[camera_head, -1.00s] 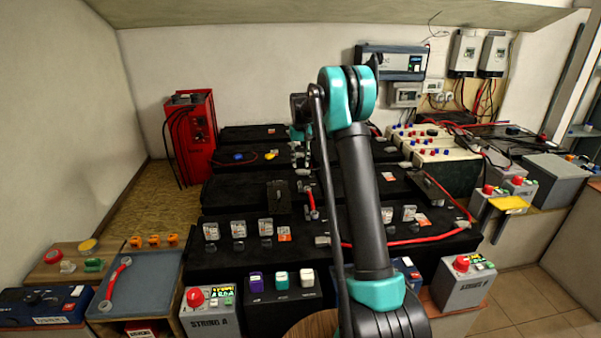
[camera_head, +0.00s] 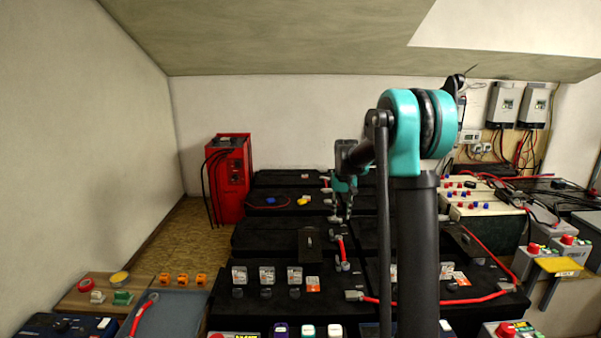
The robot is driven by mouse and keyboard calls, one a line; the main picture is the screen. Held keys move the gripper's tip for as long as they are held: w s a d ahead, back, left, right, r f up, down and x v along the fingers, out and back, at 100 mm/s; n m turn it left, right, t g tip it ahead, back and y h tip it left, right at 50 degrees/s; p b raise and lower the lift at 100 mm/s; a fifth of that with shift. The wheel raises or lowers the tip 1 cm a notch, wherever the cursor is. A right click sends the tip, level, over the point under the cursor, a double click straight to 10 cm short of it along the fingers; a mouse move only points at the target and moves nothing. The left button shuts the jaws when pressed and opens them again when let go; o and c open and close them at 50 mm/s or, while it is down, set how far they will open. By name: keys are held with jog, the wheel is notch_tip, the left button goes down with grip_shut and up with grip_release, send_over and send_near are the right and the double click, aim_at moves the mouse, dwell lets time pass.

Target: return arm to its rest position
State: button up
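My arm rises through the right of centre, with a dark grey upper link and a teal elbow joint near the top. Its forearm points away from me, towards the black battery bank. My gripper (camera_head: 343,208) hangs at the far end of the arm, above the dark battery tops (camera_head: 280,232). It is small and partly hidden behind the arm's links. I see nothing clearly held in it, and its finger spacing is too small to judge.
A red charger cabinet (camera_head: 230,180) stands left of the batteries. A red cable (camera_head: 440,300) runs across the bank's front right. White-topped batteries (camera_head: 485,205) and wall boxes (camera_head: 503,103) are at the right. A grey tray (camera_head: 170,312) lies front left. Open air surrounds the elbow.

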jog(key=s+d+f+t, duration=0.1)
jog(key=s+f, duration=0.2)
jog(key=s, duration=0.9)
jog(key=s+f+t, duration=0.1)
jog(key=s+f, duration=0.2)
jog(key=s, duration=1)
jog(key=s+d+f+t, duration=0.1)
jog(key=s+f, duration=0.2)
jog(key=s, duration=0.9)
jog(key=shift+s+d+f, duration=0.2)
jog(key=shift+s+d, duration=0.1)
jog(key=shift+s, duration=0.1)
